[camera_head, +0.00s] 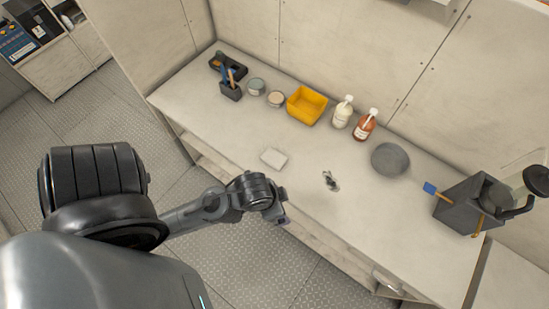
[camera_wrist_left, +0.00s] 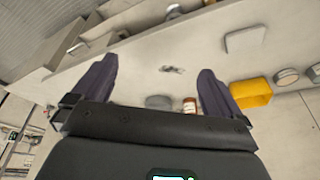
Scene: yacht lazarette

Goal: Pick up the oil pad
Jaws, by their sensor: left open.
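The oil pad (camera_head: 274,158) looks like a small, pale, flat rounded rectangle. It lies on the bench top near its front edge, left of the middle. It also shows in the left wrist view (camera_wrist_left: 245,40) at the upper right, outside the span of the fingers. My left gripper (camera_head: 284,219) is near the bench's front edge, to the right of the pad and nearer to me. In the left wrist view its two dark fingers (camera_wrist_left: 157,85) stand wide apart with nothing between them touching. My right gripper is not in view.
On the bench (camera_head: 225,130) stand a yellow bin (camera_head: 307,105), two bottles (camera_head: 343,112), two round tins (camera_head: 257,86), a grey round dish (camera_head: 390,159) and a dark grey box (camera_head: 468,204). A small metal fitting (camera_head: 331,181) lies right of the pad. Bench space around the pad is clear.

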